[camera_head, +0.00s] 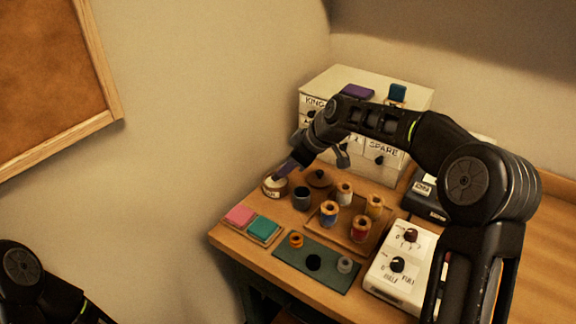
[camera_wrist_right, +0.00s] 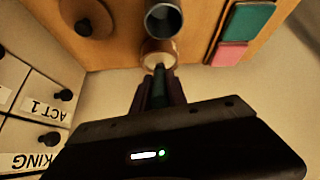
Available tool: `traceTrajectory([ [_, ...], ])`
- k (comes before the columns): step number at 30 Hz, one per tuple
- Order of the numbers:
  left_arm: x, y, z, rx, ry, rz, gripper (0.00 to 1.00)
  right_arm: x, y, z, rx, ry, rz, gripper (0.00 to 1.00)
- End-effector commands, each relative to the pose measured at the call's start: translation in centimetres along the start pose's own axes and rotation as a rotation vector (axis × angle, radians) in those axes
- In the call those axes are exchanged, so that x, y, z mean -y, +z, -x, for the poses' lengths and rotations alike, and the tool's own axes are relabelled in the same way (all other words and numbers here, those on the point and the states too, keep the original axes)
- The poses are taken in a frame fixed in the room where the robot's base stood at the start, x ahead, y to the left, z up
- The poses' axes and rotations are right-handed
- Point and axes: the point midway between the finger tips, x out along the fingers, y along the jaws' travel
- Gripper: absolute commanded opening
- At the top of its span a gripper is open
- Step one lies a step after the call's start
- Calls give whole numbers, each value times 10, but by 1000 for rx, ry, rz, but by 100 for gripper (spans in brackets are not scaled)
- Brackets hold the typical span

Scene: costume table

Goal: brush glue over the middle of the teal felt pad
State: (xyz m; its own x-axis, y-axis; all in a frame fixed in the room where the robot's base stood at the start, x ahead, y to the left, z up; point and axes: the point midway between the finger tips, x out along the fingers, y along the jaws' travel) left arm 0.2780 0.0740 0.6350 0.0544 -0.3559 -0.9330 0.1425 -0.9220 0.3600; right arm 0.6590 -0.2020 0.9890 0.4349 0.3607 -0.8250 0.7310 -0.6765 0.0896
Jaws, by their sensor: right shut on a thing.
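The teal felt pad (camera_head: 264,229) lies flat near the table's left front corner; it also shows at the upper right of the right wrist view (camera_wrist_right: 250,20). My right gripper (camera_head: 289,167) is shut on a slim dark green handle, seemingly the glue brush (camera_wrist_right: 159,83). It points down at the glue pot (camera_head: 275,188), which shows past the fingertips in the wrist view (camera_wrist_right: 158,54). The brush's lower end is over or in the pot's mouth; I cannot tell how deep. My left arm shows at the lower left, its gripper out of view.
A pink pad (camera_head: 238,215) lies beside the teal one. A dark cup (camera_head: 301,198) and a round brown lid (camera_head: 319,178) are close to the pot. Thread spools stand on a wooden tray (camera_head: 343,238). A drawer box (camera_head: 375,170) stands behind; a control box (camera_head: 400,265) stands right.

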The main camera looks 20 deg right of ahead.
Motion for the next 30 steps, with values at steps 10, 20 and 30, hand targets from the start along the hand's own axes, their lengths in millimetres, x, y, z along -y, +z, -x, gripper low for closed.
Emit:
traceTrajectory([
  [10, 2, 0, -4, 0, 0, 0, 36, 0, 3, -4, 0, 0, 0, 0],
  [20, 2, 0, -6, 0, 0, 0, 36, 1, 4, -6, 0, 0, 0, 0],
  [30, 3, 0, -7, 0, 0, 0, 36, 1, 5, -7, 1, -1, 0, 0],
])
